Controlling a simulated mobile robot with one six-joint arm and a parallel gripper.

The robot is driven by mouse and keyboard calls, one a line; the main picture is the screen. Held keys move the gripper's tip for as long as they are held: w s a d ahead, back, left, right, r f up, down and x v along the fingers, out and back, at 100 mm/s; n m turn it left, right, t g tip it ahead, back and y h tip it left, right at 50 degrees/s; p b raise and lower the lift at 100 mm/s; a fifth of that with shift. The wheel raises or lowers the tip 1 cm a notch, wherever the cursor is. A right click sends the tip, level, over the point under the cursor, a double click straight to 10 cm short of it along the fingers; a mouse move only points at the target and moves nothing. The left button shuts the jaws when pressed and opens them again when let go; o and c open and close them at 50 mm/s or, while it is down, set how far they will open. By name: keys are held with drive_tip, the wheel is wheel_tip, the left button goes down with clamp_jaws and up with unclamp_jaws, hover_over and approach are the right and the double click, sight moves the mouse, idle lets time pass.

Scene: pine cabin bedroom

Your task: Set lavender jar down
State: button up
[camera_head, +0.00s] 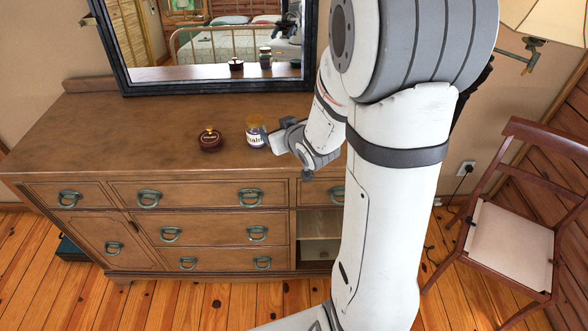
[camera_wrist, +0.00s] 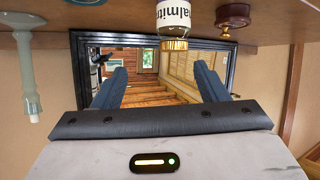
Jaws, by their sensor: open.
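A glass jar (camera_head: 256,131) with a gold lid, a printed label and a purplish lower part stands upright on the wooden dresser (camera_head: 120,130); I take it as the lavender jar. My gripper (camera_head: 284,134) is just right of the jar in the head view. In the wrist view, its two blue-grey fingers (camera_wrist: 160,85) are spread wide with nothing between them, and the jar is apart from them.
A dark red jar (camera_head: 210,140) stands left of the glass jar. A framed mirror (camera_head: 120,55) rises behind. A pale green candlestick-like object (camera_wrist: 25,75) shows in the wrist view. The dresser's left part is clear. A chair (camera_head: 512,246) stands at right.

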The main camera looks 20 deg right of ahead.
drive_tip(key=s+a+r+g, duration=0.1)
drive_tip(key=s+r+g, duration=0.1)
drive_tip(key=s, duration=0.6)
drive_tip(key=s+a+r+m+g+h, duration=0.1)
drive_tip(key=s+r+g, duration=0.2)
drive_tip(key=s, duration=0.6)
drive_tip(key=s+a+r+m+g, duration=0.1)
drive_tip(key=s+g, duration=0.3)
drive_tip(key=s, duration=0.5)
drive_tip(key=shift+a+r+g+h, duration=0.3)
drive_tip(key=shift+a+r, duration=0.05)
drive_tip(key=shift+r, duration=0.35)
